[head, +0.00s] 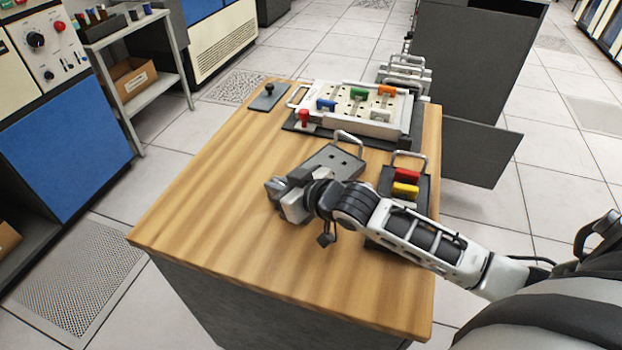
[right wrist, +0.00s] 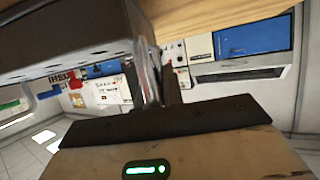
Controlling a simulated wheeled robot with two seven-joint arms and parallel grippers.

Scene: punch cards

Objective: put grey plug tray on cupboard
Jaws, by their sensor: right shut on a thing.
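The grey plug tray (head: 345,163) has dark holes in its top and a metal loop handle at its far end. In the head view it is over the middle of the wood-topped cupboard (head: 205,190). My right gripper (head: 288,198) is at the tray's near left end and is shut on it. In the right wrist view the tray (right wrist: 70,42) fills the upper left, and a handle (right wrist: 147,75) shows by the fingers (right wrist: 158,88). The gripper hides the tray's near end. I cannot tell whether the tray touches the wood. My left gripper is not in view.
A white panel (head: 345,98) with coloured plugs lies on a dark base behind the tray. A dark tray with red and yellow plugs (head: 405,182) is to the right, partly under my arm. A small dark plate (head: 268,97) lies at the back left. The wood's left and front are clear.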

